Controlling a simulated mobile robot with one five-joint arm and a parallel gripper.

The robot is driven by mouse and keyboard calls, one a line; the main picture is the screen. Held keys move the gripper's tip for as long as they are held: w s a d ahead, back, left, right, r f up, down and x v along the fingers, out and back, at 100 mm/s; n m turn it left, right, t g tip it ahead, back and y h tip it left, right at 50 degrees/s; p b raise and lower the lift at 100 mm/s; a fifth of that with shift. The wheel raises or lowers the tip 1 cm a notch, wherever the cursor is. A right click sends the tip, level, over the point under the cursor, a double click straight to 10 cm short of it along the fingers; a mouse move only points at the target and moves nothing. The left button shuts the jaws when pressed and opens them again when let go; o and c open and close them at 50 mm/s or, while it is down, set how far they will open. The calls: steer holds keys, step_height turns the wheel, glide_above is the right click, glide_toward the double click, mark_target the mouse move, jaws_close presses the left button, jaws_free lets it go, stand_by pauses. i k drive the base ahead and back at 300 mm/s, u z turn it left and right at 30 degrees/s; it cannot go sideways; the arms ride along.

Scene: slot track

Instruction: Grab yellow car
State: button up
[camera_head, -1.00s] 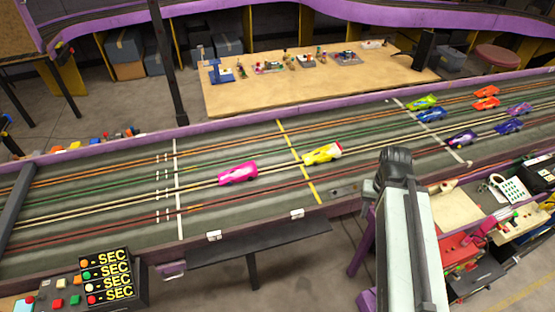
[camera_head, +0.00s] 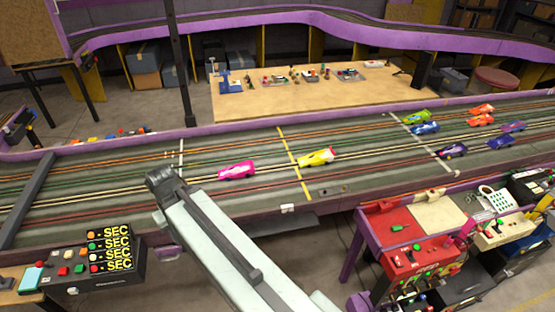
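The yellow car (camera_head: 318,157), with a pinkish-red part at its rear, sits on the slot track (camera_head: 350,180) just right of the yellow line. A pink car (camera_head: 237,170) stands to its left, on the other side of that line. My arm reaches up from the bottom of the view, and its dark far end lies over the near edge of the track, left of both cars. It is well apart from the yellow car. I cannot make out the gripper's fingers in this view.
Several other cars, including a green one (camera_head: 417,116) and a dark purple one (camera_head: 452,151), stand farther right on the track. A timer box (camera_head: 112,248) stands at lower left. A red control desk (camera_head: 420,262) stands at lower right. A wooden table (camera_head: 290,100) is behind the track.

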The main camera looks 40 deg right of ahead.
mark_target(321, 157)
steer(key=u, duration=0.2)
steer(key=i, duration=1)
steer(key=z, duration=0.05)
